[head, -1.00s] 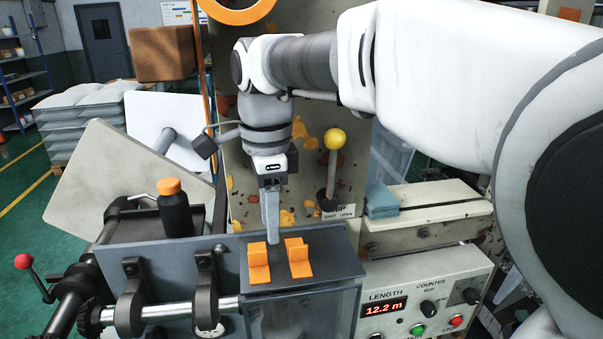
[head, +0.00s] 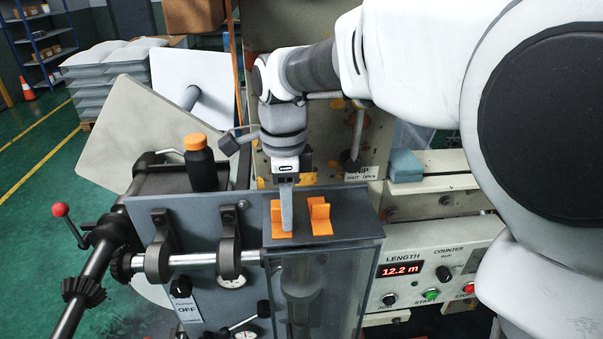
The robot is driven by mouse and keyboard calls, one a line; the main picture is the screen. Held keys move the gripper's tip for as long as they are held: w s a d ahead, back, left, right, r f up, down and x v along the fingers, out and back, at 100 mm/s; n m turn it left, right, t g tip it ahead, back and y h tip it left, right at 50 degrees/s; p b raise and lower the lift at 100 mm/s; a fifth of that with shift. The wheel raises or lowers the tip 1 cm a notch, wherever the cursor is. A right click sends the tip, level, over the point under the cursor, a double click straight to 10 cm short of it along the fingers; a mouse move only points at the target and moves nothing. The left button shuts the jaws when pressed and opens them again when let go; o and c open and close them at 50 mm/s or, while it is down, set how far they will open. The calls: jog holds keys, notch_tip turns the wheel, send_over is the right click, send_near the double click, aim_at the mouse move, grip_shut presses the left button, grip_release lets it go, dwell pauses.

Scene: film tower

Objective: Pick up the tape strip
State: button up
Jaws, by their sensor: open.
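Two orange pieces that look like tape strips lie on the dark flat top (head: 349,228) of the clear-sided box. Each has a flat part and a raised, folded part. The left tape strip (head: 277,217) is partly hidden by my gripper's fingers. The right tape strip (head: 320,217) is in full view and apart from the fingers. My gripper (head: 287,224) points straight down with its fingers seen edge-on, open, at the left strip. I cannot tell whether the fingers touch the strip or stand on both sides of it.
A black bottle with an orange cap (head: 200,163) stands to the left. A lever marked shut and open (head: 355,150) stands behind at right. A blue block (head: 405,166) lies on the pale ledge. A control panel (head: 430,275) reads 12.2 m. A shaft (head: 205,259) runs left of the box.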

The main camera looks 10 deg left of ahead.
grip_shut()
jog(key=shift+r, duration=0.1)
dwell(0.3)
